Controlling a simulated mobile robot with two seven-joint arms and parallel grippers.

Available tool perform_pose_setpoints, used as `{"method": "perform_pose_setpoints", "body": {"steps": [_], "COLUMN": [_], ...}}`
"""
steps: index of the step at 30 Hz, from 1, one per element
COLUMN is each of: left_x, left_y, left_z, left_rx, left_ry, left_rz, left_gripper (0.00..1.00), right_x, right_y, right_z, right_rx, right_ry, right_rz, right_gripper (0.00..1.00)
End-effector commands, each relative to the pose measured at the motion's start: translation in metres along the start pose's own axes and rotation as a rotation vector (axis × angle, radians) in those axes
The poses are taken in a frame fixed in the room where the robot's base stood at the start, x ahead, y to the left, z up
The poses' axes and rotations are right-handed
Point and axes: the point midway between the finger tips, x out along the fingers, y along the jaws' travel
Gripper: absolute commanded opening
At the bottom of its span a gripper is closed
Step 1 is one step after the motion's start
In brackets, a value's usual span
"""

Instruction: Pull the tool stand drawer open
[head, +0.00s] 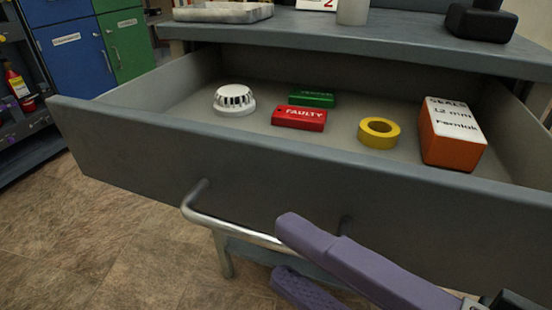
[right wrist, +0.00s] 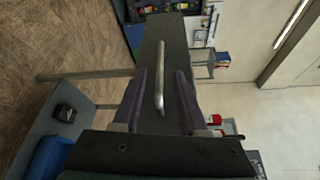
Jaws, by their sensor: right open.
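The tool stand drawer (head: 130,140) is pulled out, with its inside in view from above. Its curved metal bar handle (head: 232,232) is on the front panel. My right gripper (head: 282,252) is open in front of the drawer, its purple fingers near the right part of the handle. In the right wrist view, the handle (right wrist: 160,80) lies between the two spread fingers (right wrist: 160,100), and neither finger visibly grips it. My left gripper is not in view.
Inside the drawer are a white round detector (head: 234,99), a red FAULTY block (head: 299,118), a green block (head: 312,98), a yellow tape roll (head: 379,133) and an orange SEALS box (head: 452,140). The stand top (head: 320,34) is above. Blue (head: 75,60) and green (head: 128,45) cabinets stand behind left.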

Motion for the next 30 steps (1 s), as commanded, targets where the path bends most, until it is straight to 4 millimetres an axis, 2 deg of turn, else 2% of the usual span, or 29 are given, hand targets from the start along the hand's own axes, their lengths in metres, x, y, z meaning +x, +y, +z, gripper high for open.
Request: {"method": "perform_pose_setpoints", "body": {"steps": [3, 9, 24, 27, 29, 30], "left_x": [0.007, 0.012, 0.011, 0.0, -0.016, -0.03], "left_y": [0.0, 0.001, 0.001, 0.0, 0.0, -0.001], "left_z": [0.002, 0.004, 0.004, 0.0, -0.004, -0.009], "left_rx": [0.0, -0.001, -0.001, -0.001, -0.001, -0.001], "left_ry": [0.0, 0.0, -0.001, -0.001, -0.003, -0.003], "left_rz": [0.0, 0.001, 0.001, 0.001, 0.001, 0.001], "left_gripper": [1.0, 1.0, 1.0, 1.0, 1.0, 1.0], "right_x": [-0.025, -0.049, -0.054, -0.054, -0.054, -0.054], "right_y": [0.004, 0.002, -0.001, -0.011, -0.025, -0.037], "right_z": [0.0, 0.0, 0.0, 0.006, 0.013, 0.02], "right_rx": [0.0, 0.001, -0.002, -0.028, -0.072, -0.115], "right_ry": [-0.001, -0.001, -0.001, -0.015, -0.035, -0.055], "right_rz": [0.005, 0.002, 0.0, 0.009, 0.026, 0.046], "right_gripper": [0.42, 0.42, 0.42, 0.42, 0.42, 0.42]}}
